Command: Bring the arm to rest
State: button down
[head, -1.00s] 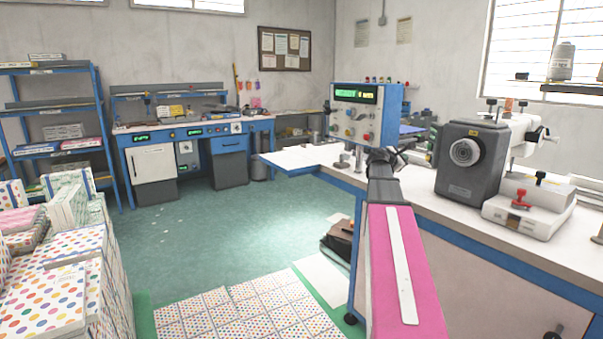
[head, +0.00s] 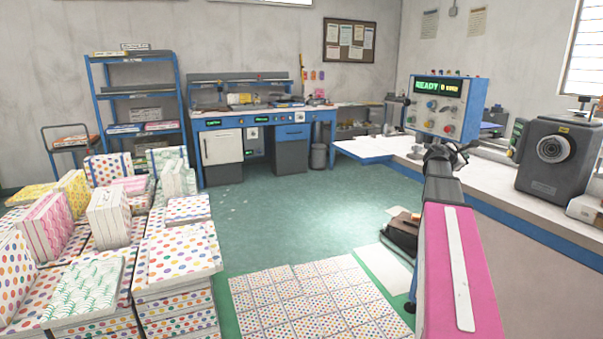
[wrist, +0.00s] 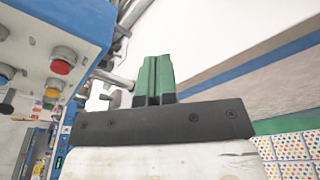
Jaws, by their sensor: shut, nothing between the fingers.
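My arm, with its pink link, reaches forward at the right of the head view and ends in dark parts by the control box (head: 446,105). My gripper (wrist: 155,75) shows in the wrist view as two green fingers pressed together, with nothing between them. In the head view the fingers cannot be made out. The control box, with its colored buttons and lit display, also fills the upper left of the wrist view (wrist: 60,35), close beside the fingers.
A white-topped bench (head: 500,205) runs along the right with a grey machine (head: 552,160). Stacks of dotted books (head: 175,265) stand at the left. Green floor (head: 290,215) is clear in the middle.

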jog(key=s+a+f+m+g+y, duration=0.2)
jog(key=s+a+f+m+y, duration=0.2)
jog(key=a+f, duration=0.8)
jog(key=s+a+f+m+g+y, duration=0.1)
jog(key=s+a+f+m+y, duration=0.25)
jog(key=a+f, duration=0.8)
jog(key=s+a+f+m+g+y, duration=0.4)
jog(key=s+a+f+m+y, duration=0.3)
jog(key=s+a+f, duration=1)
jog(key=shift+s+a+f+m+g, duration=0.35)
jog(key=shift+a+f+m, duration=0.25)
jog(key=shift+a+m, duration=0.35)
jog(key=shift+a, duration=0.1)
